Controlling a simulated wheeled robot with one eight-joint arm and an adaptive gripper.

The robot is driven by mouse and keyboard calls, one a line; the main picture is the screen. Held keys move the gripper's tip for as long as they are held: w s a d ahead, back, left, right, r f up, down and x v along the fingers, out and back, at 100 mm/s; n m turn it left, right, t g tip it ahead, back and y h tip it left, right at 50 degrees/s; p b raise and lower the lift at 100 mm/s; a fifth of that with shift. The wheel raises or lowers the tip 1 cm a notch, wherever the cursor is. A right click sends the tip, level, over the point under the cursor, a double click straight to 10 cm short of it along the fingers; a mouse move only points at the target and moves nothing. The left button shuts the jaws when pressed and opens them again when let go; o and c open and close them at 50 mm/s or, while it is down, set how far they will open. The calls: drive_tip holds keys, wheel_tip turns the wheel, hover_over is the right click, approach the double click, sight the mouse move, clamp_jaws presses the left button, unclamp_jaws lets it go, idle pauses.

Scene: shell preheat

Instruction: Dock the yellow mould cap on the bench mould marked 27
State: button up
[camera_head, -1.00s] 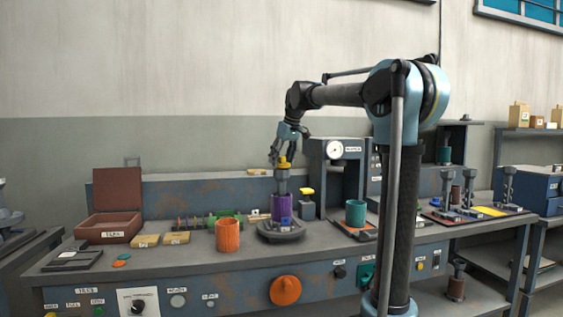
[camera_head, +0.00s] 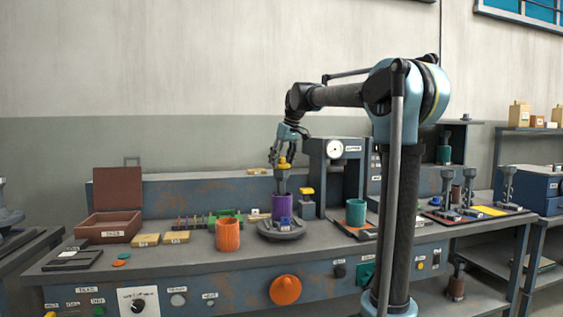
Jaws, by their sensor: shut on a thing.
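My gripper (camera_head: 283,160) points down over the bench, shut on the yellow mould cap (camera_head: 284,164). The cap shows as a yellow knob at the fingertips, with a grey cylindrical piece (camera_head: 282,181) directly below it. Under that stands a purple cylinder (camera_head: 281,207) on a round dark base (camera_head: 281,232), with a small blue part at its front. The grey piece lines up with the purple cylinder; I cannot tell whether it rests on or in it. No number 27 is readable at this size.
A grey block with a yellow top (camera_head: 306,198) stands close right of the purple cylinder, before a gauge housing (camera_head: 335,165). An orange cup (camera_head: 228,234) is to the left, a teal cup (camera_head: 355,212) to the right. An open brown box (camera_head: 108,225) stands far left.

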drive_tip(key=shift+f, duration=0.2)
drive_tip(key=o, duration=0.8)
drive_tip(key=shift+c, duration=0.2)
drive_tip(key=v, duration=1.1)
idle(0.6)
drive_tip(key=s+d+f+m+h, duration=0.1)
drive_tip(key=s+d+f+m, duration=0.1)
drive_tip(key=s+d+f, duration=0.65)
drive_tip(key=s+d+f+m, duration=0.2)
drive_tip(key=s+d+f, duration=0.3)
drive_tip(key=s+f, duration=0.5)
drive_tip(key=s+d+f+m, duration=0.1)
drive_tip(key=s+d+f, duration=0.1)
drive_tip(key=s+f, duration=0.4)
drive_tip(key=s+d+f+m+h, duration=0.1)
drive_tip(key=s+d+f, duration=0.2)
drive_tip(key=f, duration=0.9)
drive_tip(key=s+d+f+m+g, duration=0.1)
drive_tip(key=s+d+f+m, duration=0.1)
drive_tip(key=s+f, duration=0.7)
drive_tip(key=shift+s+d+f+h, duration=0.3)
drive_tip(key=shift+s+f+h, duration=0.1)
drive_tip(key=shift+s, duration=0.05)
